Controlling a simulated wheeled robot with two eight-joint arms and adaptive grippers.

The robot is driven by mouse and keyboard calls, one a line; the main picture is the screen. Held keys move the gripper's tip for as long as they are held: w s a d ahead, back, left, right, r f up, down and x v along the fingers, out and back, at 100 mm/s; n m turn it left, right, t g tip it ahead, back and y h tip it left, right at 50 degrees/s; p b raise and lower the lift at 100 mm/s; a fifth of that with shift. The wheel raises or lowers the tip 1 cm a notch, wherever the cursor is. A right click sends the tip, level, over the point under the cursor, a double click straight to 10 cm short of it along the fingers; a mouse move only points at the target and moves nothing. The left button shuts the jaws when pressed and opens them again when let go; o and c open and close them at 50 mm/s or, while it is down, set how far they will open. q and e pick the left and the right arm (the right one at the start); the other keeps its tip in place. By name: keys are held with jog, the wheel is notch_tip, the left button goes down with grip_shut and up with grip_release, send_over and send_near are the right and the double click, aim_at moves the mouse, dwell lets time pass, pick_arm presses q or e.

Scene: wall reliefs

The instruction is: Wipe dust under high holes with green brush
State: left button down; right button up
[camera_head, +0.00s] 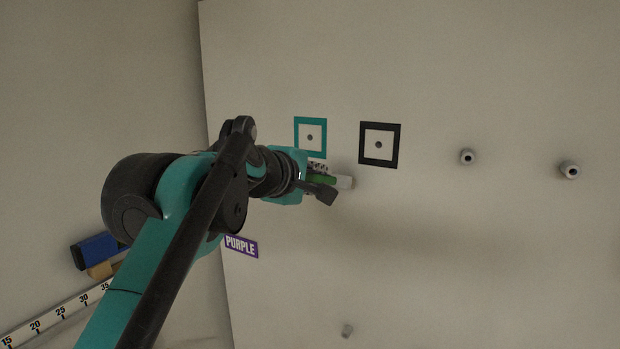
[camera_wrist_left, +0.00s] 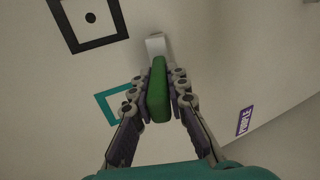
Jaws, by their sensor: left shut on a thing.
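My left gripper (camera_head: 322,184) is shut on the green brush (camera_head: 323,179). In the left wrist view the green handle (camera_wrist_left: 158,92) lies between the two fingers, and its pale head (camera_wrist_left: 155,46) points away from me at the wall. The head appears close to the wall; I cannot tell whether it touches. The brush is just below two holes: one in a teal square frame (camera_head: 310,155), one in a black square frame (camera_head: 395,147). A faint darker zone on the wall below may be dust or shadow. My right gripper is not in view.
A purple label (camera_head: 241,246), a blue block (camera_head: 95,250) and a numbered ruler (camera_head: 60,313) are at left. The wall's middle right is bare.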

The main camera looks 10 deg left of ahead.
pick_arm(q)
jog(key=shift+s+d, duration=1.75)
jog(key=shift+d, duration=3.15)
jog(key=w+a, duration=0.3)
jog(key=a, duration=0.7)
jog(key=w+a, duration=0.4)
jog(key=a, duration=0.5)
jog(key=shift+a, duration=0.4)
jog(key=shift+s+a, duration=0.3)
jog(key=shift+s, duration=0.65)
jog(key=shift+s+a, duration=0.3)
jog(key=shift+s, duration=0.6)
jog(key=shift+s+a, duration=0.3)
jog(key=shift+s, duration=0.65)
jog(key=shift+a, duration=0.1)
